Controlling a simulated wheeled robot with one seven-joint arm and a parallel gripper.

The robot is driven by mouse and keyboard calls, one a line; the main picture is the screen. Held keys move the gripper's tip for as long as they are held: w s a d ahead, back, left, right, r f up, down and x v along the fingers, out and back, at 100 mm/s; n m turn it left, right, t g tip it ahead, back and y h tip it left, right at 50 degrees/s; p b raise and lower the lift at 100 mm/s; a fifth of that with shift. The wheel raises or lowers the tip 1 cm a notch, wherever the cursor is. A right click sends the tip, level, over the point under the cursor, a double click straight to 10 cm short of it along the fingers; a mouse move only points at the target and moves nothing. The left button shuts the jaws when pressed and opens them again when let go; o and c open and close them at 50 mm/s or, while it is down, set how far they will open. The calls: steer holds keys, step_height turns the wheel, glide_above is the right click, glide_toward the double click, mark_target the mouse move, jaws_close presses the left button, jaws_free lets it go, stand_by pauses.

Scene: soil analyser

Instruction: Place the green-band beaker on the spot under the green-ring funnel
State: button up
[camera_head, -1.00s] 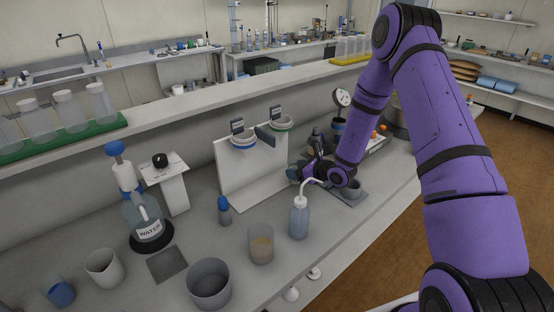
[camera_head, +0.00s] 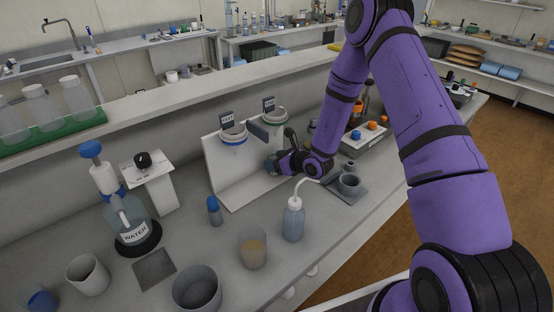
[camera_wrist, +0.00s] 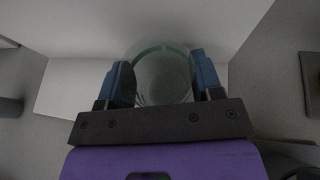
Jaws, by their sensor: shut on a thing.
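The green-band beaker (camera_wrist: 162,72) is clear glass with a green band and sits between the blue fingers of my gripper (camera_wrist: 163,82) in the wrist view. My gripper (camera_head: 275,165) is shut on it, low in front of the white funnel stand (camera_head: 225,172). The green-ring funnel (camera_head: 275,117) is at the right of the stand, above my gripper. The blue-ring funnel (camera_head: 233,136) is at its left. Both funnels have dark labels. The beaker is mostly hidden by my gripper in the head view, and I cannot tell whether its base touches the stand.
A wash bottle (camera_head: 293,222) stands in front of the stand, near my wrist. A beaker with tan contents (camera_head: 253,252), a grey pot (camera_head: 196,288) and a small blue-capped bottle (camera_head: 214,211) stand on the bench.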

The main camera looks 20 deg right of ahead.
steer(key=shift+f, duration=0.15)
steer(key=o, duration=0.9)
steer(key=shift+o, duration=0.2)
